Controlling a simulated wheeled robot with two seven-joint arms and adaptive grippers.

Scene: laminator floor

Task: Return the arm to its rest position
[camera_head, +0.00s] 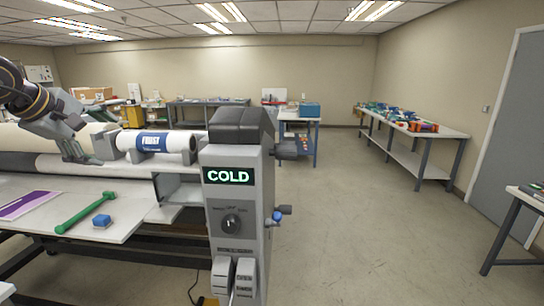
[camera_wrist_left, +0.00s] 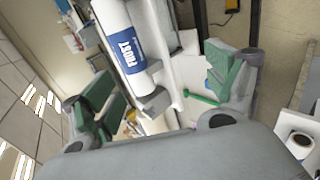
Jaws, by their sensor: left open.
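My left arm comes in from the left in the head view, over the laminator. Its gripper (camera_head: 84,158) hangs above the laminator's roller and is open, with nothing between its fingers. In the left wrist view the left gripper (camera_wrist_left: 168,88) shows two green-padded fingers spread wide apart. A white roll with a blue FROST label (camera_head: 165,141) rests in a holder to the right of the gripper. The roll also shows beyond the fingers in the left wrist view (camera_wrist_left: 124,48). My right gripper is in neither view.
The laminator's grey control tower (camera_head: 237,215) reads COLD. A side table (camera_head: 420,134) stands along the right wall. The floor between is clear.

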